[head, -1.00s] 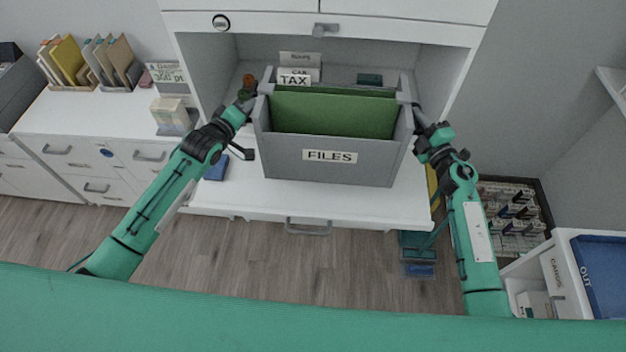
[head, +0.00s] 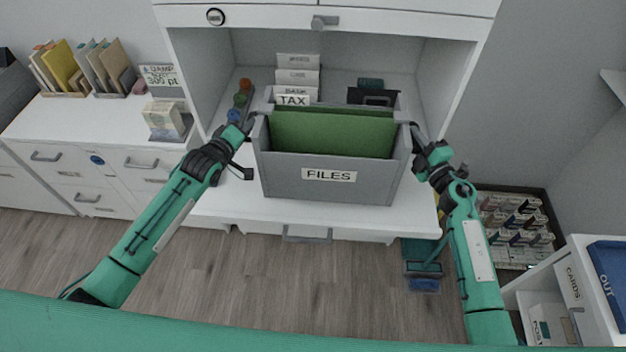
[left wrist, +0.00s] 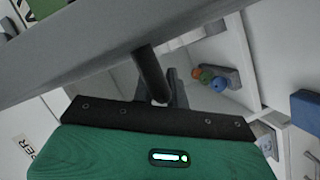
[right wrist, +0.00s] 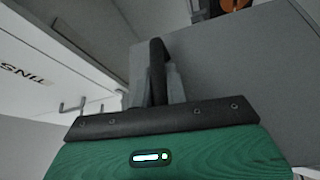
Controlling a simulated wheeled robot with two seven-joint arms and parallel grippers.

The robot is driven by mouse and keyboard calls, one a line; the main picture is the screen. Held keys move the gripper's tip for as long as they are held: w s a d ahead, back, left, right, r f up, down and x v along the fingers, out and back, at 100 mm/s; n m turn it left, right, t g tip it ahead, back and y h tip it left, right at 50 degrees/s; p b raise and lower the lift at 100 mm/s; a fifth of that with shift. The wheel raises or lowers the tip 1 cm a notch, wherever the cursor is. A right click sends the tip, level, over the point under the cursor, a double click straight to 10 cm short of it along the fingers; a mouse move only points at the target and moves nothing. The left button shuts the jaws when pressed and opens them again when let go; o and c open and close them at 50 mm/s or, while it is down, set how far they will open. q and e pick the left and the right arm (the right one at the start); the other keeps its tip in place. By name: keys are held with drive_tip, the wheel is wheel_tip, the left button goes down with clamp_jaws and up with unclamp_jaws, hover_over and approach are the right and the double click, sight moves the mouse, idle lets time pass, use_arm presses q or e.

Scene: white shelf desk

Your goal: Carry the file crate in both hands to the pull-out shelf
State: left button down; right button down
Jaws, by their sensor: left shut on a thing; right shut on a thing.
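The grey file crate (head: 285,180) has a FILES label and green folders (head: 330,135) inside. It is upright, in front of the desk niche and over the white pull-out surface (head: 225,207) with a handle (head: 307,234) on its front. I cannot tell whether its base touches that surface. My left gripper (head: 250,122) is shut on the crate's left side near the rim, and my right gripper (head: 414,128) on its right side. The crate's grey wall also fills much of the left wrist view (left wrist: 90,45) and the right wrist view (right wrist: 235,70). Its underside is hidden.
Upright cards, one marked TAX (head: 292,100), and a black item (head: 373,97) stand behind the crate. Coloured knobs (head: 240,100) sit at the niche's left. A drawer unit (head: 60,155) is at left; an OUT tray (head: 608,268) is at lower right. Open floor lies in front.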

use_arm(q)
drive_tip(key=shift+a+r, duration=0.1)
drive_tip(key=shift+r, duration=0.45)
use_arm(e)
drive_tip(key=shift+r, duration=0.5)
use_arm(q)
drive_tip(key=shift+f, duration=0.35)
use_arm(e)
drive_tip(key=shift+f, duration=0.3)
